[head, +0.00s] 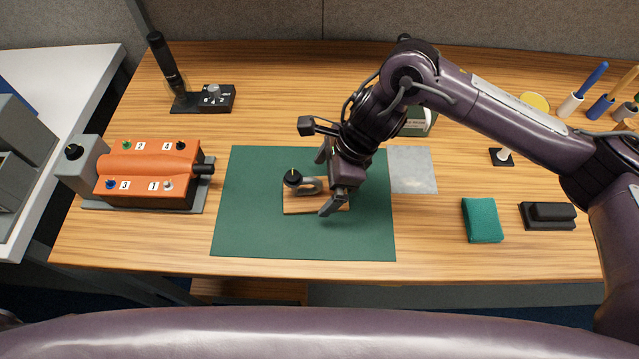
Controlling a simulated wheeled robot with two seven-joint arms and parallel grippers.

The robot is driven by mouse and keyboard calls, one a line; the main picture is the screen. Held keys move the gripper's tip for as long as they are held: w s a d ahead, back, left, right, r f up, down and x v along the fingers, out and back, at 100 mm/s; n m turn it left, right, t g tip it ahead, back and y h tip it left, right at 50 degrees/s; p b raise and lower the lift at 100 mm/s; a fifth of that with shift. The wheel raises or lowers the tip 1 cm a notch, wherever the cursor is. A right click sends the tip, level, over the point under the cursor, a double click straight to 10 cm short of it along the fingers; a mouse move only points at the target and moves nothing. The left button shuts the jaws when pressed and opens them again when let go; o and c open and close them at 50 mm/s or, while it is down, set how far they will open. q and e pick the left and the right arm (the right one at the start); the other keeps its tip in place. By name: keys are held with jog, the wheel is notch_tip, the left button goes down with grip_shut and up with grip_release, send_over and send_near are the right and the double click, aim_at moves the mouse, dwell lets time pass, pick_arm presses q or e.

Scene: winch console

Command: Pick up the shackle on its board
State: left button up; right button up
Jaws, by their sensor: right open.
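The shackle (311,187) is a small grey curved piece on a light wooden board (298,208). A black knob with a yellow mark (292,178) stands at its left end. The board lies on a dark green mat (250,235). My right gripper (327,182) is open, just above the right part of the board. Its fingers point down and left, and they hide the right end of the board. Whether a finger touches the shackle I cannot tell. My left gripper does not show.
An orange winch console (150,165) with numbered terminals stands left of the mat. A black device with an upright handle (175,75) is behind it. The mat's front is clear.

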aim_at(315, 187)
jog(key=shift+x, duration=1.35)
jog(key=shift+a+r, duration=0.1)
jog(key=c, duration=1.3)
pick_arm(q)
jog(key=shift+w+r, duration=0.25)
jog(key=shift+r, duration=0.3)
pick_arm(e)
jog(key=shift+o, duration=0.2)
